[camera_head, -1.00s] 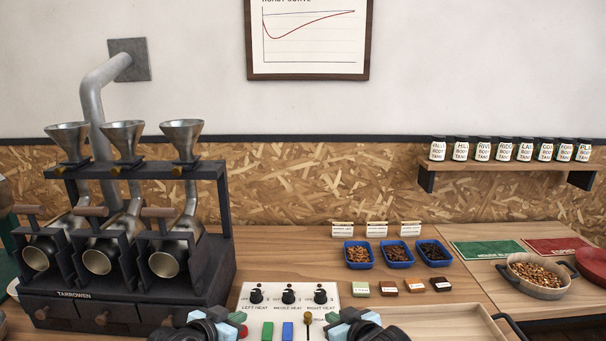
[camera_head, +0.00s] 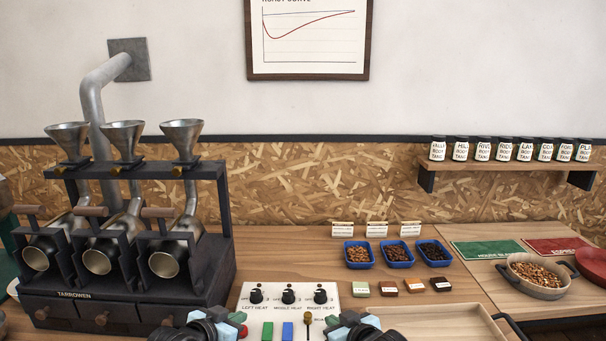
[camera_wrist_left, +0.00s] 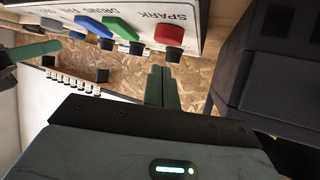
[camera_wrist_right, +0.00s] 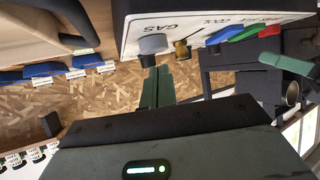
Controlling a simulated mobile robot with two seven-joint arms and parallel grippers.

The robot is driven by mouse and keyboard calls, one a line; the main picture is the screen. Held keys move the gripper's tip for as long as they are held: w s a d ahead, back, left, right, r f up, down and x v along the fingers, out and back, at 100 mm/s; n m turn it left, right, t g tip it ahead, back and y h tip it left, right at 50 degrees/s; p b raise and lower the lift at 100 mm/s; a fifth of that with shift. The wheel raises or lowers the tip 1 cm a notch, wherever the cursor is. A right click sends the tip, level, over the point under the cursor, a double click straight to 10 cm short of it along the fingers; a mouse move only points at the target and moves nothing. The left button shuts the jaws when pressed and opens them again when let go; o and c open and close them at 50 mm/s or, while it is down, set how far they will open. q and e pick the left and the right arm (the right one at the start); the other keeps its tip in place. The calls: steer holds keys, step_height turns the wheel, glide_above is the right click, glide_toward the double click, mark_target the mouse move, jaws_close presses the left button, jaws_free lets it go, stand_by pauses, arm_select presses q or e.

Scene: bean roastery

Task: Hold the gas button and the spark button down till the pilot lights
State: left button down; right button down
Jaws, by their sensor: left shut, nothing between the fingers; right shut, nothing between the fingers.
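The white control panel (camera_head: 265,307) stands at the bottom middle of the head view. Its red spark button (camera_wrist_left: 170,33) shows in the left wrist view, under the SPARK lettering. My left gripper (camera_wrist_left: 162,70) is shut and empty, its tips close by that button; I cannot tell whether they touch. The grey gas button (camera_wrist_right: 153,43) shows in the right wrist view by the GAS lettering. My right gripper (camera_wrist_right: 158,71) is shut and empty, its tips close to that button, contact unclear. A small brass post (camera_head: 307,320) stands on the panel; I see no flame there.
Green (camera_head: 267,331) and blue (camera_head: 287,331) buttons lie between my grippers. Three black heat knobs (camera_head: 288,297) are behind them. The dark roaster (camera_head: 130,260) stands left. A wooden tray (camera_head: 440,322) and blue bean dishes (camera_head: 397,254) are to the right.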

mark_target(245, 325)
steer(key=shift+f, duration=1.05)
arm_select(q)
steer(key=shift+f, duration=1.55)
stand_by(0.6)
